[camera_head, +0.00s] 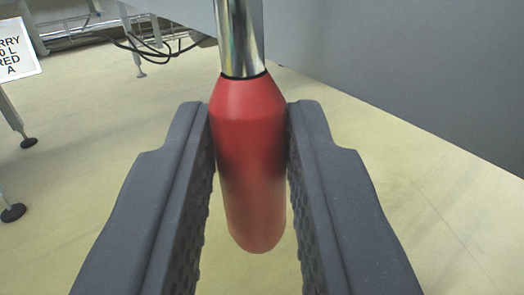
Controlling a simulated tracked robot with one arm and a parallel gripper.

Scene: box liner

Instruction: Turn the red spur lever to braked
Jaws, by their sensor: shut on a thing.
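The red spur lever's handle (250,150) hangs down in the middle of the view, with a rounded lower end. Above it a shiny metal shaft (240,38) runs up out of the top of the picture, so its pivot is hidden. My gripper (249,120) has one dark grey textured finger on each side of the red handle, and it is shut on the handle's upper part. The handle's lower end shows free between the fingers. No braked marking can be seen.
A grey panel (400,60) stands behind and to the right. At the left are machine legs with black feet (13,212), dark cables (150,45) and a partly cut-off white sign (17,48). The pale yellow floor (90,130) is open around the handle.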

